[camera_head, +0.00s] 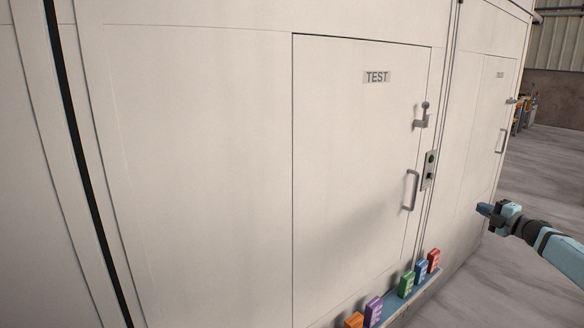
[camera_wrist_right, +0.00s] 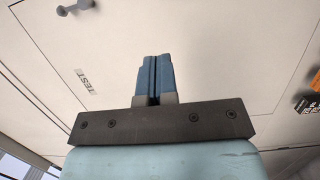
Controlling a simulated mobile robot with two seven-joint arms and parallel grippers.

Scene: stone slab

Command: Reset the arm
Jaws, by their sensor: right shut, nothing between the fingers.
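My right gripper (camera_head: 486,210) reaches in from the right edge in the head view, in front of the second door of the white cabinet wall and apart from it as far as I can tell. In the right wrist view its two blue fingers (camera_wrist_right: 155,75) are pressed together, with nothing between them. That view also shows the door's TEST label (camera_wrist_right: 84,80) and a grey latch (camera_wrist_right: 76,7). My left gripper is not in view.
The white door (camera_head: 350,150) is shut, with a latch (camera_head: 422,116) and a handle (camera_head: 410,190). A low ledge (camera_head: 398,308) carries several coloured blocks, including a red one (camera_head: 433,260) and a purple one (camera_head: 373,311). Open floor (camera_head: 480,290) lies at the right.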

